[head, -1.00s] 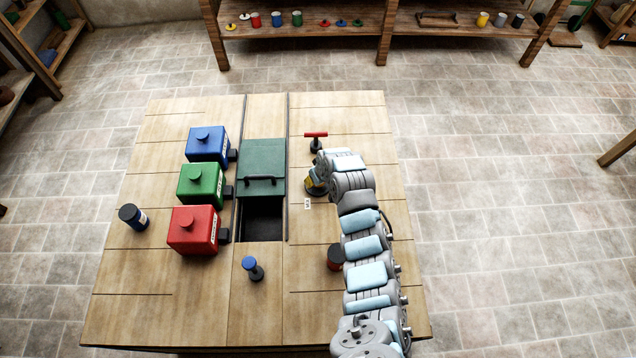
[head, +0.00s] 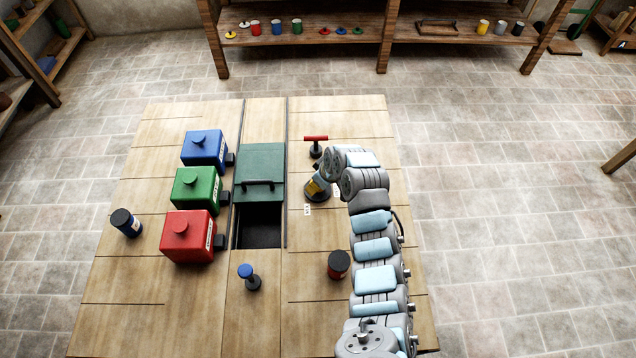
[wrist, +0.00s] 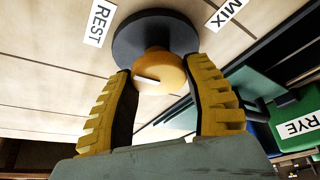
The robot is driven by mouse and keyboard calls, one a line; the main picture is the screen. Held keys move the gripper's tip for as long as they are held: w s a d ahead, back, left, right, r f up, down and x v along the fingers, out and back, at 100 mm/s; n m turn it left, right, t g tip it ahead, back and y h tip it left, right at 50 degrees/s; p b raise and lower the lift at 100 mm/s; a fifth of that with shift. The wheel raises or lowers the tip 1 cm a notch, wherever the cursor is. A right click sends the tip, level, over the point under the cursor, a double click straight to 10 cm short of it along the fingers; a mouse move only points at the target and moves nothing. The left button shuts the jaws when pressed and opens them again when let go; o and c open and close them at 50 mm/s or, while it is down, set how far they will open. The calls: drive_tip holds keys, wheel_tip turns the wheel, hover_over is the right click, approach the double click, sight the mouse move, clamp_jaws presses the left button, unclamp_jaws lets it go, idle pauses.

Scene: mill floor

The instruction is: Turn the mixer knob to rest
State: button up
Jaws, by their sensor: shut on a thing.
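The mixer knob (wrist: 160,72) is yellow with a white mark on its near face and stands on a dark round base (wrist: 150,35). In the wrist view a REST label (wrist: 99,23) lies to its left and a MIX label (wrist: 227,12) to its right. The white mark lies between my fingers; which label it points to is unclear. My gripper (wrist: 160,66) has its yellow fingers on both sides of the knob, shut on it. In the head view my gripper (head: 318,184) hides most of the knob, above the dark base (head: 318,197).
Blue (head: 204,148), green (head: 196,190) and red (head: 188,236) boxes stand left of a half-covered dark opening (head: 260,230) with a green lid (head: 261,165). A red-topped handle (head: 316,141) stands just behind the knob. A red-and-black jar (head: 339,264) stands nearer, beside my arm.

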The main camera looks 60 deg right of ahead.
drive_tip(key=o, duration=1.2)
drive_tip(key=shift+f, duration=0.1)
drive_tip(key=shift+s+r, duration=0.1)
drive_tip(key=shift+r, duration=0.45)
drive_tip(key=v, duration=1.1)
drive_tip(key=shift+s+a, duration=0.15)
